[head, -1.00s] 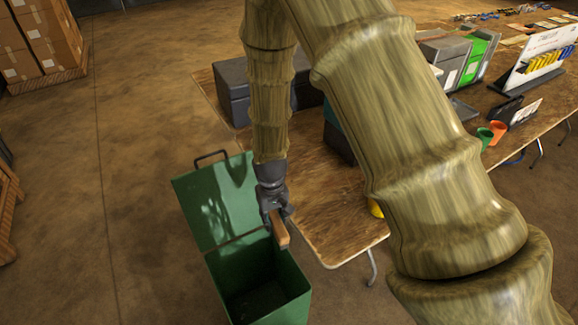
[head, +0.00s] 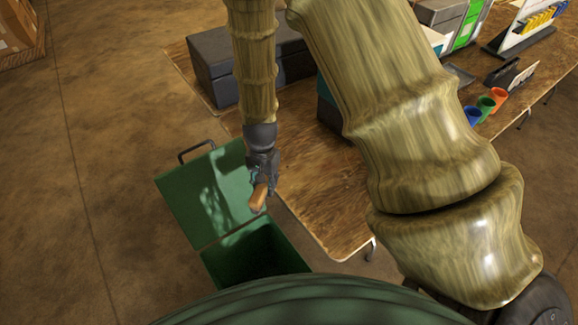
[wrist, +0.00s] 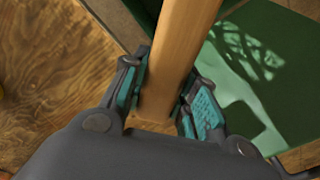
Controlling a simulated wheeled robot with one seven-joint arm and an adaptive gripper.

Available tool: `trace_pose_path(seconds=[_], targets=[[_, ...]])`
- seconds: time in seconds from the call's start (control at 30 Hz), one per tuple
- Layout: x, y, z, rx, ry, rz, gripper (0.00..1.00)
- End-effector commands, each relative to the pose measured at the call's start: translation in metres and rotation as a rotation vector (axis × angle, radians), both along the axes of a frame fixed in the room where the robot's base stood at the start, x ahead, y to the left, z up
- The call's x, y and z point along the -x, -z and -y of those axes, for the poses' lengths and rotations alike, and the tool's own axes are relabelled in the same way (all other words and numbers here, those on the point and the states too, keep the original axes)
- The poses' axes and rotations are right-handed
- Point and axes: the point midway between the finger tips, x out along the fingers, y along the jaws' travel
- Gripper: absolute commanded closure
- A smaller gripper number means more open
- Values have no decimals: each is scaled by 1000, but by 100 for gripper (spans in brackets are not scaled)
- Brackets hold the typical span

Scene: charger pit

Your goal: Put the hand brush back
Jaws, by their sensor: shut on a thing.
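The hand brush (head: 259,197) shows as a light wooden piece held in my gripper (head: 262,178). In the wrist view the brush's wooden handle (wrist: 180,45) runs up between the two teal-padded fingers of my gripper (wrist: 165,95), which are shut on it. I cannot make out any bristles. In the head view the gripper hangs above the open green bin (head: 295,258), near the edge where the raised lid (head: 195,195) joins it. The front of the bin is hidden by a dark green rounded shape low in the picture.
A wooden table (head: 320,205) stands right behind the bin, its corner close to it. A dark grey case (head: 215,75) and several coloured cups (head: 486,103) are on the table. Bare floor (head: 110,150) lies to the left.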

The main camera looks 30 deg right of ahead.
Motion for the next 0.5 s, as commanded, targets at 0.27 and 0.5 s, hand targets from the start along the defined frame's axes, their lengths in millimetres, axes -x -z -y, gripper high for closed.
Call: trace_pose_path(seconds=[0.27, 0.5], targets=[[10, 4, 10, -2, 440, -4, 100], [19, 7, 19, -2, 822, -7, 100]])
